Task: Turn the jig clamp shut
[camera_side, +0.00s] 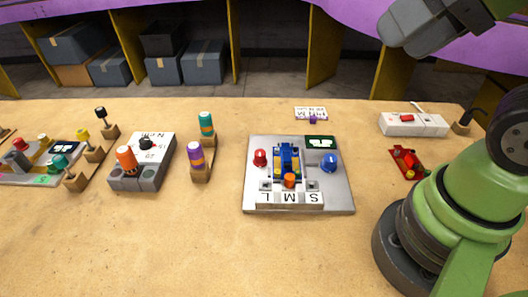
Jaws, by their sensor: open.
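The jig (258,205) is a light grey plate in the middle of the table. A blue fixture with dark slots (287,158) stands at its centre, with an orange knob (290,181) at its near end. A red knob (260,157) is on its left and a blue knob (330,161) on its right. Which of these parts is the clamp, and how far it is turned, I cannot tell. My gripper (400,32), grey, is at the top right, high above the table and well apart from the jig. It is open and touches nothing.
Left of the jig are a wooden stand (201,174) with teal and purple-orange pegs, a grey block (145,179) with an orange knob, and more handled tools. A red board (406,163) and a white box (413,124) lie right. The front table area is clear.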

